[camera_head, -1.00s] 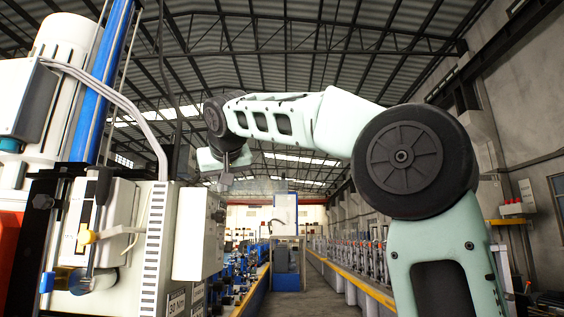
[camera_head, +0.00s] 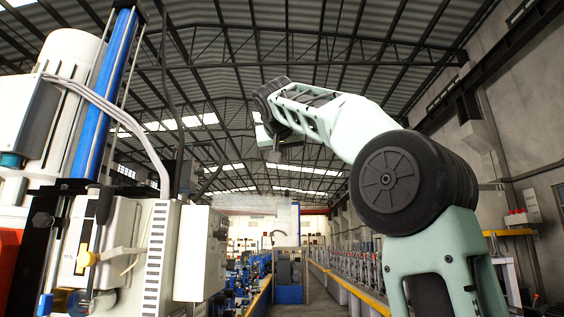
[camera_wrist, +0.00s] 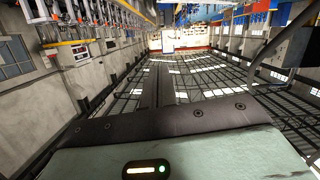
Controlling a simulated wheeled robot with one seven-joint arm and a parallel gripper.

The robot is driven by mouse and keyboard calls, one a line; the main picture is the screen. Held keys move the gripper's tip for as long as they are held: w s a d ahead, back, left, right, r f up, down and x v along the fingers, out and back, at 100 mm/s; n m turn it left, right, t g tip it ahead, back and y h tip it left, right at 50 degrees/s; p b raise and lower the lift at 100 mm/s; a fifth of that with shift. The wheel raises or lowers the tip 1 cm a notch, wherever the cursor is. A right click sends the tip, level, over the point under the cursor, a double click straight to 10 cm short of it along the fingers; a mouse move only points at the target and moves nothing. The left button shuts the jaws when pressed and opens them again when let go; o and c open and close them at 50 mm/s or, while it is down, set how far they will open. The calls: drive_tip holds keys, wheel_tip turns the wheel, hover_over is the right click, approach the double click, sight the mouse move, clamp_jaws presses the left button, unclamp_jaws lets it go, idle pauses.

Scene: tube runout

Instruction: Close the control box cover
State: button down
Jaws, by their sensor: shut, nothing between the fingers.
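The control box (camera_head: 193,253) is the pale box on the side of the white machine cabinet, left of centre in the head view. Its broad pale face is toward me, and a narrower side with small dark fittings (camera_head: 222,232) faces right. I cannot tell from this angle which panel is the cover or how far open it stands. My gripper (camera_head: 277,155) shows small and dark at the arm's far end, above and right of the box, apart from it. It is shut and empty. The wrist view does not show the fingers or the box.
The machine (camera_head: 100,215) with a blue column (camera_head: 105,95) and cables fills the left side. A long row of machinery (camera_head: 345,265) with a yellow rail runs back on the right. The air between my gripper and the box looks clear.

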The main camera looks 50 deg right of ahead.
drive_tip(key=x, duration=0.3)
drive_tip(key=f+p+x, duration=0.1)
drive_tip(key=x, duration=0.1)
drive_tip(key=p+x, duration=0.1)
drive_tip(key=x, duration=0.2)
drive_tip(key=shift+d+f, duration=0.15)
drive_tip(key=shift+f, duration=0.2)
drive_tip(key=shift+s+f, duration=0.15)
drive_tip(key=shift+f, duration=1.05)
drive_tip(key=shift+f, duration=0.1)
